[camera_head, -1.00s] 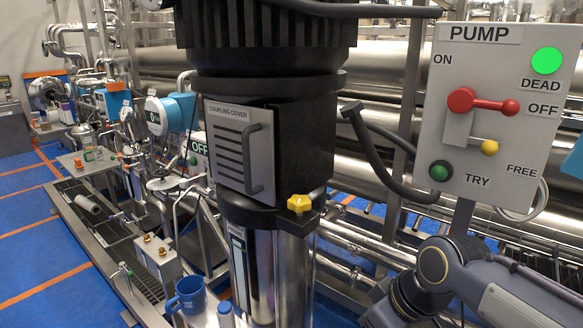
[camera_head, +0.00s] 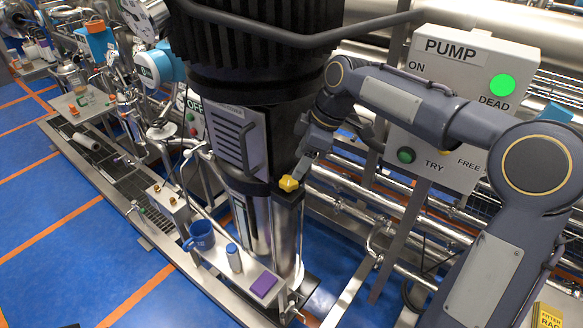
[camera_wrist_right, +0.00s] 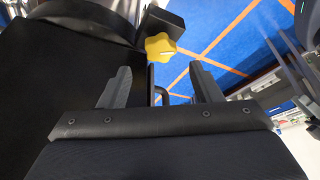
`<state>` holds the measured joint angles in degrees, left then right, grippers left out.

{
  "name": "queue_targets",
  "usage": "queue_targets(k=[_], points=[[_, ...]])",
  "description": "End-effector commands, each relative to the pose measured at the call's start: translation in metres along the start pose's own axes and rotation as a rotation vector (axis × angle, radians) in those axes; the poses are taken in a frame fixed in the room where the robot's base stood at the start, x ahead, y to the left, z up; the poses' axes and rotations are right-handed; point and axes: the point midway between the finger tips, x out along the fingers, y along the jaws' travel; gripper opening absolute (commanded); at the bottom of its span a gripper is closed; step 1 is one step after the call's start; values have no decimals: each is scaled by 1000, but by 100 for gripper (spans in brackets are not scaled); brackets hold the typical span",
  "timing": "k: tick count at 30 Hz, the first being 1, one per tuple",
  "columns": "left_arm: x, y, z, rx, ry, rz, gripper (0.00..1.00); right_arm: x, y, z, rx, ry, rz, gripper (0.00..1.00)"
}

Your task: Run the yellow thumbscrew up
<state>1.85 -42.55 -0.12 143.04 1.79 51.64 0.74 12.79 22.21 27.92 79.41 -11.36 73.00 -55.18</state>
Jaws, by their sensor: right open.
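The yellow thumbscrew (camera_head: 289,183), a lobed knob, sits at the front edge of the black housing under the pump's coupling cover (camera_head: 232,143). In the right wrist view the thumbscrew (camera_wrist_right: 160,47) shows beside a black block. My right gripper (camera_head: 301,168) is just above and right of the thumbscrew in the head view. In the wrist view my right gripper (camera_wrist_right: 161,76) has its two fingers apart with nothing between them. The thumbscrew lies ahead of the fingertips, roughly centred on the gap and apart from them. My left gripper is not in view.
A PUMP switch box (camera_head: 455,100) stands behind my right arm, its green lamp lit and its lever hidden. A blue mug (camera_head: 201,236), a bottle (camera_head: 233,257) and a purple block (camera_head: 264,284) stand on a shelf below. Steel pipes run behind.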

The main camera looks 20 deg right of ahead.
Motion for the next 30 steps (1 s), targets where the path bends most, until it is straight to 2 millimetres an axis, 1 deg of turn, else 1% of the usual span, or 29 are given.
queue_targets(k=[3,9,12,15,21,22,23,30], points=[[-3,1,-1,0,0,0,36,21,-1,0,0,-2,-5,58],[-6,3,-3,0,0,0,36,48,-1,0,2,-1,-3,58],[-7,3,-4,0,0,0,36,56,-1,0,1,-1,-1,58],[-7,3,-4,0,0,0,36,60,-1,0,1,-1,0,58],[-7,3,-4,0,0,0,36,60,0,0,2,0,1,58],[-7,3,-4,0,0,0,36,60,0,0,2,0,1,57],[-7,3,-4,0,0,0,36,60,0,0,2,0,1,53],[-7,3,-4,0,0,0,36,60,0,0,2,0,1,22]])
